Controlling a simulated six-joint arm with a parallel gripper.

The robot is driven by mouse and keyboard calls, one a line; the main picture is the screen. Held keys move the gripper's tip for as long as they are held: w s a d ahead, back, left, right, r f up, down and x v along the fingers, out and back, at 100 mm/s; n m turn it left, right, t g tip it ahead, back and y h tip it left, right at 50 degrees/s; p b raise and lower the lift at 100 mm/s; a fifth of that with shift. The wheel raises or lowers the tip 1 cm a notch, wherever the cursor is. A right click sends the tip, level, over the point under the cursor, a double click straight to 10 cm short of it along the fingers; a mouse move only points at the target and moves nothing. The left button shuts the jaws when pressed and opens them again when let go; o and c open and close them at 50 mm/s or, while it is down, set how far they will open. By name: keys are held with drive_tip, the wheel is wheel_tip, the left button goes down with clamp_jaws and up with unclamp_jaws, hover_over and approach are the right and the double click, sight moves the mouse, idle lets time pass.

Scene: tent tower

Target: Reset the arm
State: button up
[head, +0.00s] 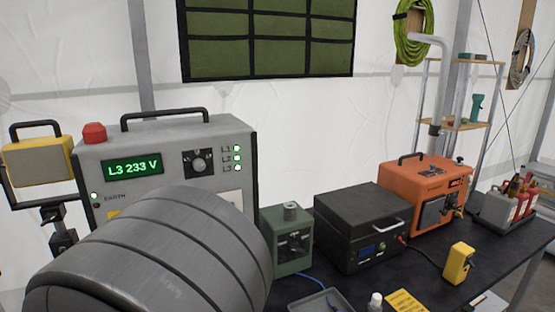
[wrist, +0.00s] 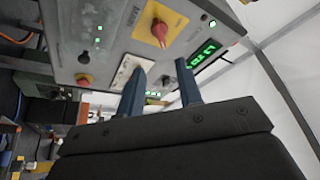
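My gripper (wrist: 160,88) shows in the wrist view with its two blue-grey fingers apart and nothing between them. Its fingers point toward the front of a grey control box. In the head view my large grey arm link fills the lower left and hides the lower part of this grey box (head: 234,150); the gripper itself does not show there. The box has a green display reading "L3 233 V", a red button on top, a black knob and lit green lamps. In the wrist view the box shows a red-and-yellow rotary switch (wrist: 159,30).
A dark table (head: 500,240) carries a green device (head: 287,243), a black case (head: 355,230), an orange machine (head: 425,195), a yellow handheld unit (head: 458,263) and a tool caddy (head: 505,207). A yellow lamp (head: 38,162) stands at left. A pocket panel (head: 268,42) hangs on the white wall.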

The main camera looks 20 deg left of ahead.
drive_tip(key=w+a+r+n+g+y, duration=0.2)
drive_tip(key=w+a+n+y, duration=0.3)
drive_tip(key=w+n, duration=0.6)
drive_tip(key=shift+a+r, duration=0.25)
drive_tip(key=shift+r, duration=0.35)
drive_tip(key=shift+w, duration=0.1)
drive_tip(key=s+d+r+m+g+h, duration=0.2)
drive_tip(key=s+d+m+g, duration=0.3)
drive_tip(key=s+d, duration=0.75)
drive_tip(key=w+a+m+t, duration=0.1)
drive_tip(key=w+a, duration=1.1)
drive_tip(key=w, duration=0.1)
drive_tip(key=shift+f, duration=0.3)
